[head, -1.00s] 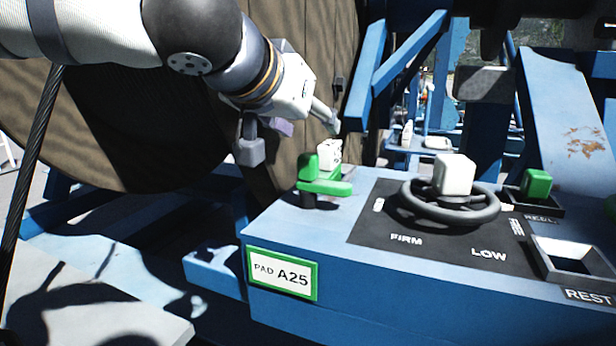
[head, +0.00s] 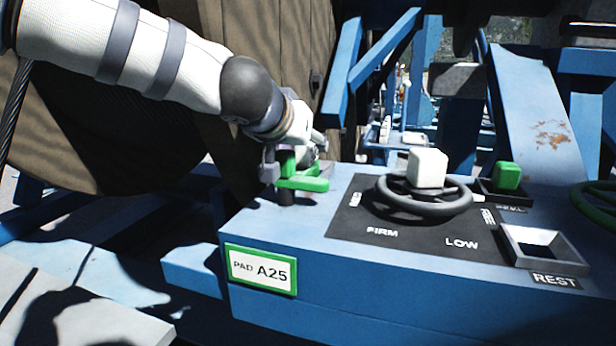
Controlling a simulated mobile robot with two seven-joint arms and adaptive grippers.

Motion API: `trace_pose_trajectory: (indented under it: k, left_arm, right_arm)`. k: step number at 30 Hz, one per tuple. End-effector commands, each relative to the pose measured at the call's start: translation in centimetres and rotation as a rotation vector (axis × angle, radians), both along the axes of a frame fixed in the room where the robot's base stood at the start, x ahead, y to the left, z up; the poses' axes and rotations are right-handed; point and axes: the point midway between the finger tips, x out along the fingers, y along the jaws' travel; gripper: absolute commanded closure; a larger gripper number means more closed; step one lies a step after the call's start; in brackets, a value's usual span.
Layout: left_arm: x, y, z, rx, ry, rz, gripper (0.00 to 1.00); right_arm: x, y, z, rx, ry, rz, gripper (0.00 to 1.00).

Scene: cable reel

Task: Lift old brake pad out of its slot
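My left gripper (head: 294,160) reaches down from the upper left to the far left corner of the blue housing. Its fingers are apart, one left of the green lever's upright block and one to the right. The green lever (head: 303,184) stands on a dark post. The white block behind it, possibly the brake pad, is largely hidden by the gripper and lever. I cannot tell whether the fingers touch it. A label (head: 261,270) on the housing's front reads "PAD A25". My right gripper is not in view.
The blue housing (head: 300,232) carries a dark handwheel (head: 424,204) with a white block (head: 428,167) on it. A green block (head: 507,176) sits in a dark holder. The REST socket (head: 540,245) looks empty. The wooden reel (head: 120,130) stands close behind my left arm.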

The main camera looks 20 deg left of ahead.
Motion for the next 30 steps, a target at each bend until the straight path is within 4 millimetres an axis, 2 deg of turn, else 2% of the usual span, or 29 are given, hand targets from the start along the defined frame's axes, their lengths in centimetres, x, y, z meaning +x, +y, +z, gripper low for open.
trace_pose_trajectory:
  k: [1,6,20,25,30]
  left_arm:
    - [0.0,0.0,0.0,0.000,0.000,0.000,0.61]
    - [0.0,0.0,0.0,0.000,0.001,0.000,0.99]
    - [0.0,0.0,0.4,0.000,-0.001,0.001,1.00]
    - [0.0,0.0,2.9,-0.002,-0.005,0.001,1.00]
    - [0.0,0.0,7.1,-0.006,-0.007,0.002,1.00]
  right_arm:
    - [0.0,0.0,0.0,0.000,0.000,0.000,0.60]
    - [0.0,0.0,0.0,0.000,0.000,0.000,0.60]
    - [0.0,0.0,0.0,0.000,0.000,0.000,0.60]
    - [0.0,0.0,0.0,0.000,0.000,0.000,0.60]
    - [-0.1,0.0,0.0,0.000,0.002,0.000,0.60]
